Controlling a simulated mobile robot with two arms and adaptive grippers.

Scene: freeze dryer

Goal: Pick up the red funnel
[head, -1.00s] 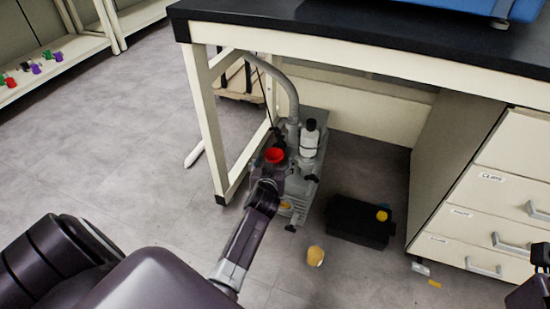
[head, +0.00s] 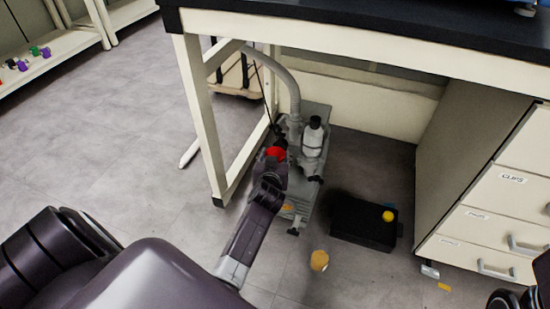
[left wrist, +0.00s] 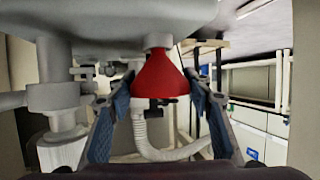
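The red funnel (head: 276,153) sits at the near left of the grey pump unit under the bench. In the head view my left gripper (head: 274,163) reaches down to it and hides part of it. In the left wrist view the red funnel (left wrist: 160,76) is between the two blue-padded fingers of my left gripper (left wrist: 158,88), its wide rim towards me and its narrow end at the grey pump. The fingers are spread on both sides of the rim, very close to it. I cannot tell whether they touch.
The pump unit (head: 309,178) carries a white bottle (head: 312,138) and a grey hose (head: 289,82). A bench leg (head: 204,120) stands left of it. A black box (head: 362,225) and an orange-yellow object (head: 319,260) lie on the floor to the right, before the drawers (head: 480,228).

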